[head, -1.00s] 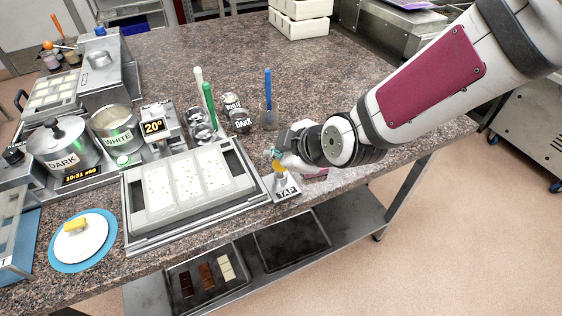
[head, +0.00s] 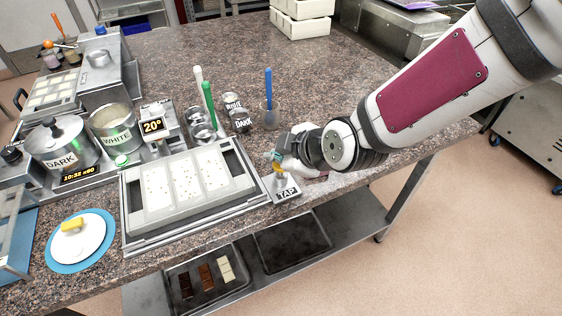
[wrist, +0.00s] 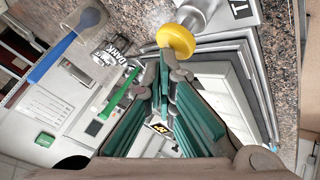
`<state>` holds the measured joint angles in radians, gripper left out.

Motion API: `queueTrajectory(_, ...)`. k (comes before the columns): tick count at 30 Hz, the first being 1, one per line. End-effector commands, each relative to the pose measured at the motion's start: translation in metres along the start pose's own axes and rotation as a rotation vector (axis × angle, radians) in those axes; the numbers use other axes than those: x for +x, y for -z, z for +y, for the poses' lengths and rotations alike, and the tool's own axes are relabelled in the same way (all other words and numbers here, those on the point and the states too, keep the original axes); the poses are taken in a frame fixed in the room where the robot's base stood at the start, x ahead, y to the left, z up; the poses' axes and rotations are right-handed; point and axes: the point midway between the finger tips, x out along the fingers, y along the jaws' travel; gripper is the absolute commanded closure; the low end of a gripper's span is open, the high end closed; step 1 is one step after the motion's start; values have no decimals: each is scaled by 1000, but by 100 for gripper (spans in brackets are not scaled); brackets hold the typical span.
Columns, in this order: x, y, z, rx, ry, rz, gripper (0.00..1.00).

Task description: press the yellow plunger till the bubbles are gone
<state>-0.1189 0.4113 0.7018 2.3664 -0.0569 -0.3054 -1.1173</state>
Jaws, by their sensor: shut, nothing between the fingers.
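The yellow plunger (head: 279,168) stands on a grey stem at the plate labelled TAP (head: 287,192), by the mould's right end. Its round yellow cap (wrist: 176,41) shows in the wrist view. My gripper (head: 276,156), with teal fingers, is shut and empty at the cap; in the wrist view its fingertips (wrist: 164,58) lie right beside the cap's edge. I cannot tell whether they touch it. The mould (head: 200,206) holds three white-filled cavities (head: 186,181) with small dark specks, which look like bubbles, on their surfaces.
Glass jars (head: 238,122) with dark labels and a cup with a blue-handled tool (head: 268,92) stand behind the plunger. The DARK pot (head: 60,150) and WHITE pot (head: 117,133) are at left. A plate with a yellow piece (head: 90,240) lies front left. Open counter lies behind.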

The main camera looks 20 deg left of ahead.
Motion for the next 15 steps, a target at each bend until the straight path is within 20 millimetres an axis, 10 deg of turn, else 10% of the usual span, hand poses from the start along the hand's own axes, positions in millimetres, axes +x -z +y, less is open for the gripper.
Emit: queueTrajectory(15, 4, -3, -3, 0, 1, 0, 100)
